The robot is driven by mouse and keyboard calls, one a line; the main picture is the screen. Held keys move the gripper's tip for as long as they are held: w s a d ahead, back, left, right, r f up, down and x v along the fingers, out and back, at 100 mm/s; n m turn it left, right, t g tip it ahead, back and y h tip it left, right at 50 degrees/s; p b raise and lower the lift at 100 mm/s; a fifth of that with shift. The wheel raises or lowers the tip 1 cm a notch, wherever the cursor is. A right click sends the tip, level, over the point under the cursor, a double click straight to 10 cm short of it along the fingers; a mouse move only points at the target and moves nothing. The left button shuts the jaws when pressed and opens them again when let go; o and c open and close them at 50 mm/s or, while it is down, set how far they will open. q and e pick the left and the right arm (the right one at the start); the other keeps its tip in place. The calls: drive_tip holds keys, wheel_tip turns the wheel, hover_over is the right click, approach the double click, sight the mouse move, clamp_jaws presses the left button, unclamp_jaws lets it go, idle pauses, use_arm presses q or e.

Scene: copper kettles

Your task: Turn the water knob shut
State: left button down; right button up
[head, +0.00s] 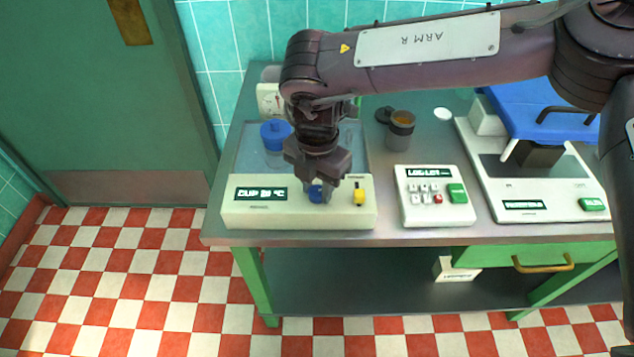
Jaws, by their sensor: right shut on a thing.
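A blue knob (316,193), seemingly the water knob, sits on the front panel of a cream device (297,218) at the left of the table. My right gripper (320,188) reaches down from above and is shut on the blue knob. The fingers hide part of the knob, and its turned position cannot be read. My left gripper is not in view.
A blue-lidded jar (276,140) stands behind the panel. A brown jar (400,130), a white keypad box (430,213) and a larger device with a blue top (545,105) stand to the right. Bare steel tabletop (385,232) shows between them.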

drive_tip(key=n, duration=0.3)
drive_tip(key=shift+n+p, duration=0.3)
drive_tip(key=shift+p, duration=0.05)
drive_tip(key=n, duration=0.4)
drive_tip(key=shift+n, duration=0.3)
drive_tip(key=n, duration=0.3)
drive_tip(key=shift+n+p, duration=0.3)
drive_tip(key=shift+n, duration=2)
drive_tip(key=shift+r, duration=0.1)
drive_tip(key=o, duration=1)
drive_tip(key=shift+c, duration=0.2)
